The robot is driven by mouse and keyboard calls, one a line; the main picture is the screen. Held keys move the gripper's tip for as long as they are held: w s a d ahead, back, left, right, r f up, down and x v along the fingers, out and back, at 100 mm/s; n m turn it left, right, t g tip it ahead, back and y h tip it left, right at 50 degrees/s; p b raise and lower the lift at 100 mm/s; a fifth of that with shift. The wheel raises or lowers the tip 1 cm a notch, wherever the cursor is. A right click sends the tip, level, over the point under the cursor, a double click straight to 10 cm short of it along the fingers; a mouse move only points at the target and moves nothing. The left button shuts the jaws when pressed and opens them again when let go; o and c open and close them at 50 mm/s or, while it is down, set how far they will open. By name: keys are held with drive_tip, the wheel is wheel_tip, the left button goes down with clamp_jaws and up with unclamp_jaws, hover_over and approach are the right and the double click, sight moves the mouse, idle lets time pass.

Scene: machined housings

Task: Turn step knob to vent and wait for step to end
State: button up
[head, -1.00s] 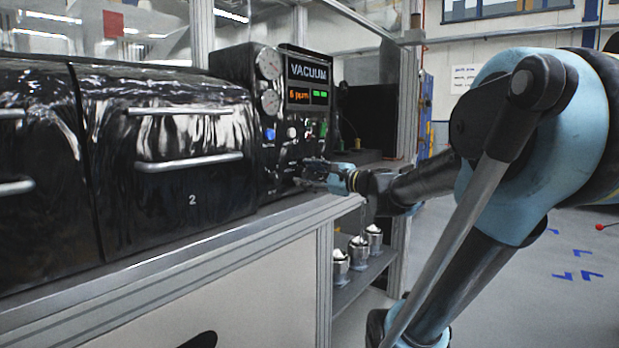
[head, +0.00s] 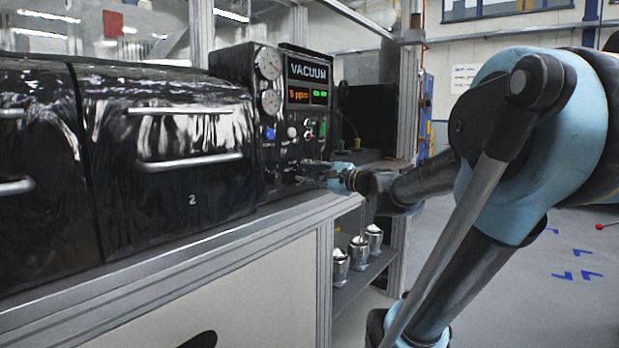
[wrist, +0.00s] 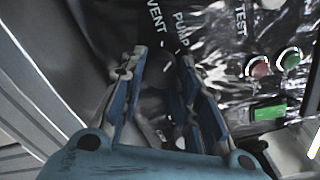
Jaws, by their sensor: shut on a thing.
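The vacuum panel (head: 297,150) is black, with two gauges, a "VACUUM" sign and a lit display (head: 299,95); the orange readout looks like 5 ppm. My gripper (head: 318,174) is at the panel's lower right, and in the wrist view (wrist: 164,62) its blue-edged fingers are shut on the dark step knob (wrist: 156,74). The fingers hide part of the knob, so its exact pointing is unclear. The VENT label (wrist: 156,20) lies just beyond the knob, with the PUMP (wrist: 181,33) and TEST (wrist: 240,20) labels to its right.
Red (wrist: 258,67) and green (wrist: 290,58) buttons sit right of the fingers in the wrist view. A black housing marked 2 (head: 190,175) stands left of the panel. Metal canisters (head: 358,252) stand on a lower shelf under the bench edge.

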drive_tip(key=n, duration=0.6)
drive_tip(key=shift+s, duration=0.1)
drive_tip(key=shift+f+n, duration=0.1)
drive_tip(key=shift+n, duration=0.2)
idle(0.3)
drive_tip(key=o, duration=1.1)
drive_tip(key=shift+c, duration=0.2)
drive_tip(key=shift+d, duration=0.1)
drive_tip(key=shift+s+d, duration=0.3)
drive_tip(key=shift+d, duration=0.2)
drive_tip(key=v, duration=1)
drive_tip(key=shift+s, duration=0.2)
drive_tip(key=shift+d, duration=0.15)
